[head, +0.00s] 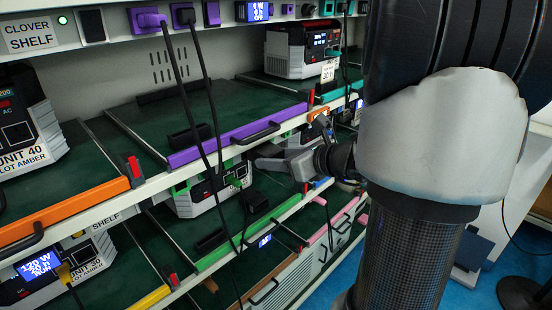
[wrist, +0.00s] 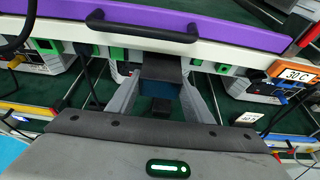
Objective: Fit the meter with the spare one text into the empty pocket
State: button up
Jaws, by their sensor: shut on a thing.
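My gripper (wrist: 165,88) is shut on a dark block (wrist: 161,68) with a bluish lower part, just under the shelf edge with the purple rail. Its text is not visible, so I cannot tell whether it is the spare meter. In the head view my gripper (head: 287,160) is at the shelf front below the purple rail; its jaws are partly hidden. A meter (head: 258,10) with a lit display reading OFF sits in the top shelf edge. Another lit meter (head: 264,240) is in a lower edge. I cannot make out an empty pocket.
A purple rail (head: 235,136) with a black handle (wrist: 143,28) is directly above my gripper. Black cables (head: 199,90) hang left of it. Green sockets (wrist: 118,54) line the shelf edge. Power units (head: 212,190) stand on the shelves.

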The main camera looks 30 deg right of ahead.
aim_at(262, 151)
jog(key=shift+w+a+b, duration=0.15)
jog(key=shift+w+a, duration=0.15)
jog(key=shift+w, duration=0.5)
jog(key=shift+w+a+b, duration=0.15)
jog(key=shift+w+a, duration=0.15)
jog(key=shift+w, duration=0.5)
jog(key=shift+w+a+b, duration=0.15)
jog(key=shift+w+a, duration=0.15)
jog(key=shift+w, duration=0.5)
dwell(0.7)
jog(key=o, duration=1.5)
jog(key=shift+c, duration=0.2)
